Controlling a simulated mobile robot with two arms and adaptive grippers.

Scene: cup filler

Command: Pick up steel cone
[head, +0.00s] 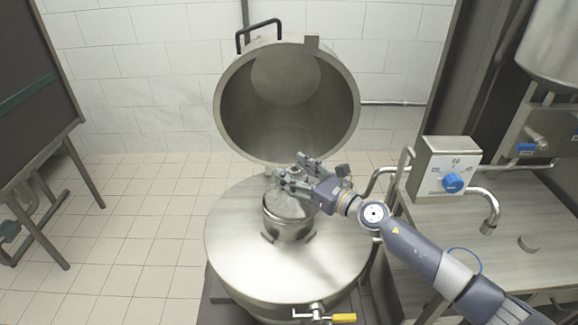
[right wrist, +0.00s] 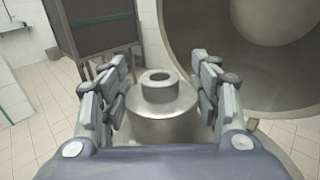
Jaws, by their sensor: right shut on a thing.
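The steel cone (head: 287,217) is at the middle of a round steel vat top (head: 235,250) in the head view. In the right wrist view the cone (right wrist: 160,110) shows a ring-shaped top with a hole, over a wider shoulder. My right gripper (head: 292,177) reaches in from the right at the cone's upper part and hides some of it. Its fingers (right wrist: 162,85) are on both sides of the cone, and the gripper is shut on it. The exact finger contact is hard to see. My left gripper is not in view.
A large round lid (head: 350,110) stands open behind the cone. On the right are a control box with a blue knob (head: 453,183), a curved spout (head: 490,210) and a steel counter (head: 525,255). A dark cabinet (head: 28,90) stands at left. Tiled floor is clear between.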

